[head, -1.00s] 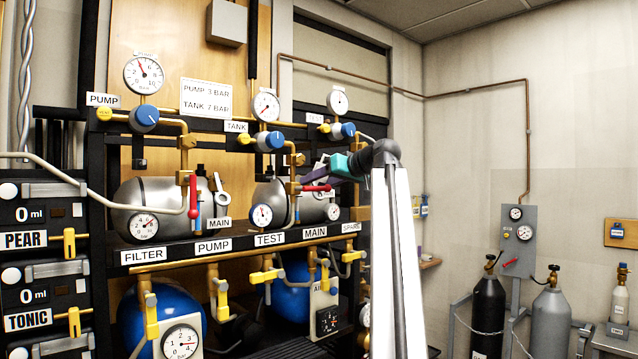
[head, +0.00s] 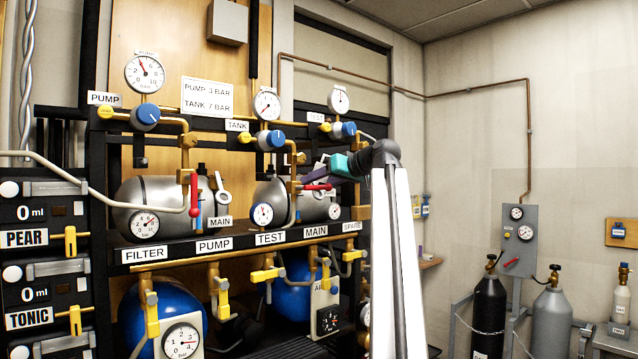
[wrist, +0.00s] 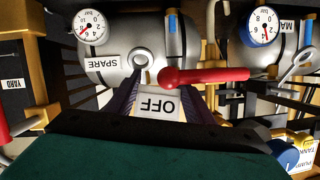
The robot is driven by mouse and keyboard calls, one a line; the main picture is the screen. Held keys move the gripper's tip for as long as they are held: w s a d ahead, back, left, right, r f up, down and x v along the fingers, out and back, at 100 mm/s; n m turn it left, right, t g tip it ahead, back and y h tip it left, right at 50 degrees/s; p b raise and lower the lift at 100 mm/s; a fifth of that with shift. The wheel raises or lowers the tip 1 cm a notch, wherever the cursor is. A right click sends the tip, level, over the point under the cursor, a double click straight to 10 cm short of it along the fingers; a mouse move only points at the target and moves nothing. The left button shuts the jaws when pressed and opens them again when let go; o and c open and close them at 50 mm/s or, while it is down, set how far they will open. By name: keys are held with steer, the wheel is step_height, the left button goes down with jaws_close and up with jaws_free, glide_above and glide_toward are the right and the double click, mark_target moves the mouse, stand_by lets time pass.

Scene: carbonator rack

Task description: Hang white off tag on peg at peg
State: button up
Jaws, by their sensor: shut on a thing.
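My gripper (wrist: 163,92) is shut on the white off tag (wrist: 160,105), which shows its OFF lettering upside down between the purple fingers in the wrist view. In the head view my gripper (head: 314,169) is among the pipes in front of the right tank, just above a red lever (head: 317,187). The tag cannot be made out clearly there. In the wrist view a grey ring (wrist: 140,60) shows just beyond the tag; I cannot tell whether it belongs to the tag. I cannot pick out the peg for certain.
The red lever also crosses close beyond the fingers in the wrist view (wrist: 205,76). A tank (wrist: 105,66) labelled SPARE lies behind. Brass pipes, gauges and blue knobs (head: 270,140) crowd the rack. Gas cylinders (head: 488,305) stand at the right, clear of the arm.

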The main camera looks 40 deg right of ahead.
steer(key=o, duration=1.4)
steer(key=shift+s, duration=0.2)
steer(key=shift+f+v, duration=0.15)
steer(key=shift+v, duration=1.7)
steer(key=shift+f+v, duration=0.2)
steer(key=shift+v, duration=1.65)
steer(key=shift+s+a, duration=0.15)
steer(key=shift+a, duration=0.05)
steer(key=shift+f, duration=0.1)
